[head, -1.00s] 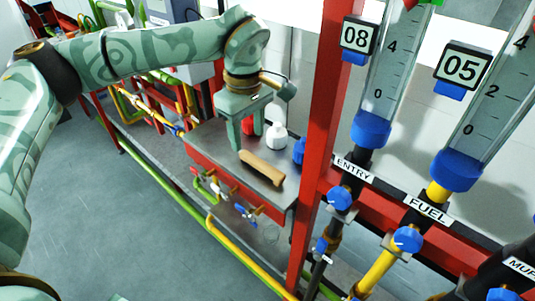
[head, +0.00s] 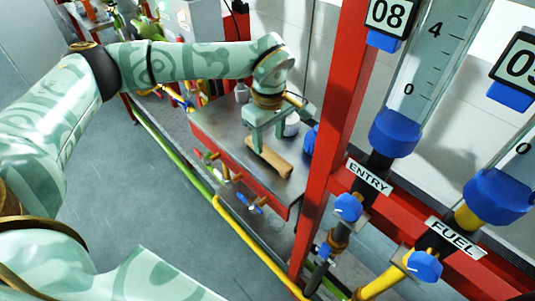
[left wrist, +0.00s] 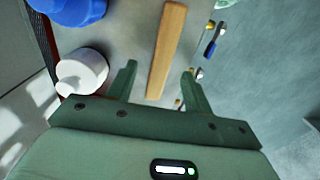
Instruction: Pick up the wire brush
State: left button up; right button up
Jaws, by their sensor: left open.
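The wire brush (head: 268,158) lies on the grey metal shelf top, with its tan wooden back showing; its bristles are hidden. In the left wrist view the brush (left wrist: 167,50) runs lengthwise between the two fingers, beyond and level with their tips. My left gripper (head: 266,142) is open and points down just above the brush. In the left wrist view the left gripper (left wrist: 160,68) has a finger on each side of the brush, and neither visibly touches it. My right gripper is not in view.
A white bottle (left wrist: 82,72) and a blue container (left wrist: 75,10) stand beside the brush. The shelf (head: 222,122) has small valves (head: 248,208) along its front. A red post (head: 335,120) rises to the right, near gauges and pipes.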

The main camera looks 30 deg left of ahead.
aim_at(267, 151)
pick_arm(q)
jog(key=f, duration=0.5)
jog(key=shift+a+f+b, duration=0.1)
jog(key=shift+a+b, duration=0.15)
jog(key=shift+b, duration=0.05)
grip_shut()
notch_tip(267, 151, up, 3)
jog(key=shift+r, duration=0.1)
jog(key=s+a+r+p, duration=0.1)
jog(key=s+a+r, duration=0.1)
jog(key=s+r, duration=0.3)
jog(key=s+a+r+p, duration=0.1)
jog(key=s+a+r, duration=0.1)
jog(key=s+r, duration=0.3)
jog(key=s, duration=0.3)
jog(key=shift+s+a, duration=0.2)
jog(key=shift+a, duration=0.1)
